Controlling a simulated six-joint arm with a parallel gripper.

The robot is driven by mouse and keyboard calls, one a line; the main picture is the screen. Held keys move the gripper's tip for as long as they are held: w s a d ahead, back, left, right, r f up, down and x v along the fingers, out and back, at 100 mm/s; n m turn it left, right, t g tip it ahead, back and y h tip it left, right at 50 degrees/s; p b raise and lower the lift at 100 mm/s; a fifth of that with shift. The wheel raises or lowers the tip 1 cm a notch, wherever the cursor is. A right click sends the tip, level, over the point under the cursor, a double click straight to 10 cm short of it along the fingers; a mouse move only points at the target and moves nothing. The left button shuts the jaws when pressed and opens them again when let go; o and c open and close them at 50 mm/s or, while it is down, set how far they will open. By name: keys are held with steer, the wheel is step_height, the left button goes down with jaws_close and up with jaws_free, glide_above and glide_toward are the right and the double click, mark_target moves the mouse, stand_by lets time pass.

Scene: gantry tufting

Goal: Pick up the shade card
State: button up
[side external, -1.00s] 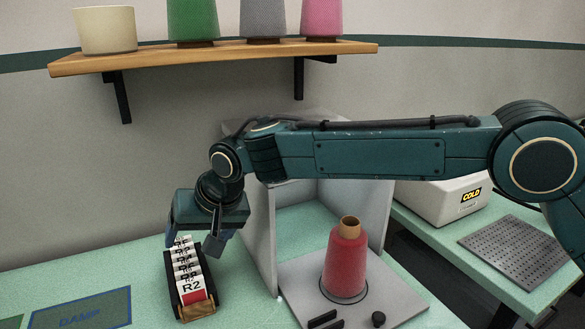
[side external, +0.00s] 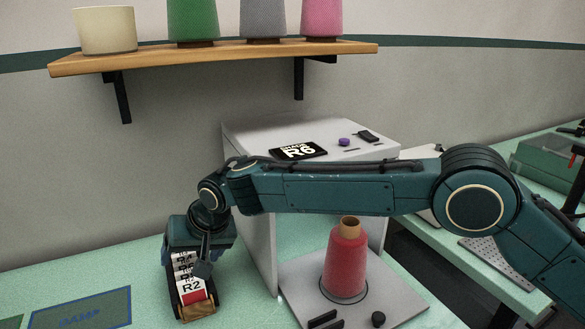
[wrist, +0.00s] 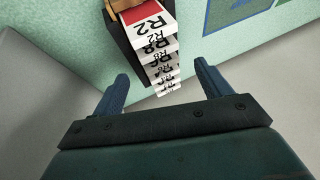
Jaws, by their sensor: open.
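The shade cards stand in a row in a dark holder with a wooden end (side external: 197,312) on the green bench. The front card (side external: 193,290) is white with a red patch and reads R2. In the wrist view the R2 card (wrist: 148,22) is at the top, with several more cards (wrist: 163,70) behind it. My gripper (side external: 190,268) is over the rear of the holder. In the wrist view my gripper's two blue fingers (wrist: 160,82) are spread wide, one on each side of the rear cards, and hold nothing. Whether a finger touches a card I cannot tell.
A grey booth (side external: 258,225) with a red yarn cone (side external: 345,265) on its base stands right of the holder. Its top carries a black R6 display (side external: 298,151). A blue-bordered DAMP mat (side external: 82,309) lies left. A wooden shelf (side external: 215,59) with yarn cones hangs above.

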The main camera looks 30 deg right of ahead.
mark_target(189, 262)
steer(key=shift+x, duration=1.85)
steer(key=shift+d, duration=0.1)
steer(key=c, duration=1)
